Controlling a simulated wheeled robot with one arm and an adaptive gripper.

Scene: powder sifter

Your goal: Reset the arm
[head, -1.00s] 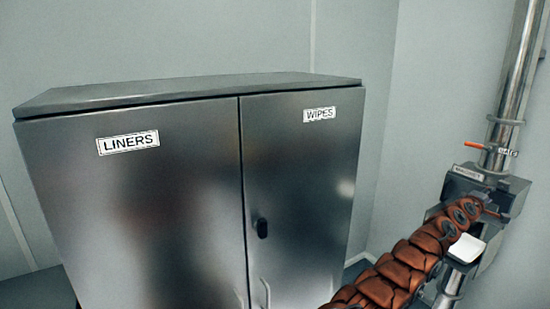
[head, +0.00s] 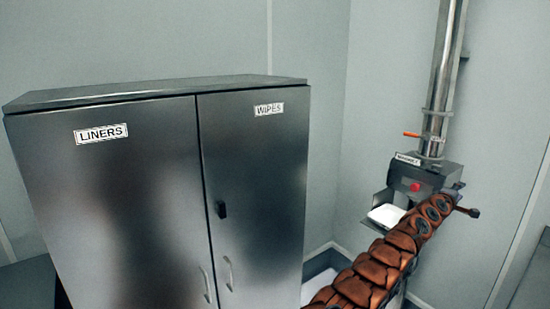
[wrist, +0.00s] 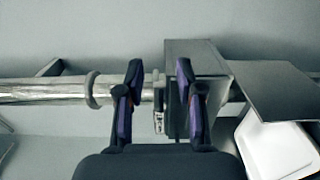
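My arm, covered in orange-brown segments, reaches up from the bottom of the head view towards the machine at the right. My gripper (wrist: 158,95) shows in the wrist view with two dark fingers with purple pads. The fingers are apart with nothing held between them. The machine's grey box (wrist: 205,62) and steel pipe (wrist: 40,90) lie behind the fingers, and I cannot tell how far away. In the head view the box (head: 440,176) has a red button (head: 415,186), and my arm hides its lower part.
A steel cabinet (head: 125,195) labelled LINERS and WIPES fills the left, doors shut. A white tray (head: 386,215) sits at the machine, left of my arm's end; it also shows in the wrist view (wrist: 275,150). An orange lever (head: 411,135) sticks out from the pipe (head: 440,80).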

